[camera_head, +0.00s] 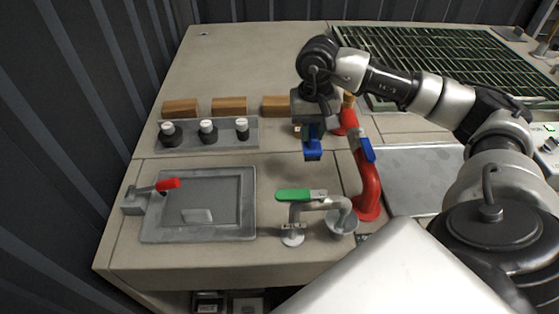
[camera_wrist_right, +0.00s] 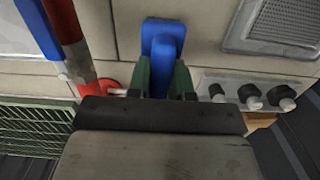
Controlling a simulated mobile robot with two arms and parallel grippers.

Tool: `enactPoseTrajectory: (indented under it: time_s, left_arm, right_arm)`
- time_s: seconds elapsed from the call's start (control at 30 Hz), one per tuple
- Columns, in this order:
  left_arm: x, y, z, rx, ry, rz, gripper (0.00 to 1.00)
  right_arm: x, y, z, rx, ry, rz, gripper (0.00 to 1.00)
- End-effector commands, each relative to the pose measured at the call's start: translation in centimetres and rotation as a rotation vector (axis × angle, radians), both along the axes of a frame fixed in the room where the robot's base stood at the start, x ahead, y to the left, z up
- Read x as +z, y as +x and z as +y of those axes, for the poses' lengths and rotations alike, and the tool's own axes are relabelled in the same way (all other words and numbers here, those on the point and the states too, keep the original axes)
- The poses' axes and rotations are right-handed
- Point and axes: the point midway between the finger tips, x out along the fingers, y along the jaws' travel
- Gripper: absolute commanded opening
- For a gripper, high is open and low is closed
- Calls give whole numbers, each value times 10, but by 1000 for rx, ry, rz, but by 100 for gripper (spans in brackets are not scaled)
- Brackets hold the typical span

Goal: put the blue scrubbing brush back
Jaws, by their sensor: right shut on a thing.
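The blue scrubbing brush (camera_head: 312,151) hangs from my right gripper (camera_head: 312,127), above the bench between the knob panel and the red pipe. In the right wrist view the blue brush (camera_wrist_right: 162,38) sits between the two greenish fingers of my right gripper (camera_wrist_right: 162,75), which are shut on it. The brush looks clear of the bench top, but its exact height is hard to tell. The gripper hides part of the brush. My left gripper is not in view.
A red pipe (camera_head: 368,185) with a blue lever stands right of the brush. A green-handled valve (camera_head: 301,196) is in front. A panel with black knobs (camera_head: 207,132), wooden blocks (camera_head: 229,105) and a grey hatch (camera_head: 205,205) lie left. The back-left bench top is bare.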

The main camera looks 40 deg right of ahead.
Motion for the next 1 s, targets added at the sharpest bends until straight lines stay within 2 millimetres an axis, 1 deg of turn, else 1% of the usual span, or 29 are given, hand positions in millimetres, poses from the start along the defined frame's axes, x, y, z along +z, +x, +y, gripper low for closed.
enactPoseTrajectory:
  time_s: [0.03, 0.1, 0.17, 0.27, 0.5, 0.6, 0.7, 0.87, 1.0]
  left_arm:
    - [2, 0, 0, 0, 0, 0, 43]
    - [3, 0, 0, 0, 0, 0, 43]
    - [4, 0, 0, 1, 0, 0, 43]
    - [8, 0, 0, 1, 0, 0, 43]
    - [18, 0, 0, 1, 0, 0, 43]
    - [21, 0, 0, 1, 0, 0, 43]
    - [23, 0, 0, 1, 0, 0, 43]
    - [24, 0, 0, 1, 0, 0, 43]
    - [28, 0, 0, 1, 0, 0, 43]
  right_arm:
    - [3, -6, -9, 1, -1, 3, 0]
    - [4, -9, -15, 8, 3, 4, 0]
    - [3, -8, -16, 12, 6, 5, 0]
    - [-4, 4, -10, 15, 10, 5, 0]
    - [-36, 53, 17, 16, 9, 5, 0]
    - [-49, 71, 26, 13, 8, 4, 0]
    - [-58, 84, 32, 13, 7, 4, 0]
    - [-65, 92, 36, 12, 4, 5, 0]
    - [-79, 91, 36, 13, 6, 8, 0]
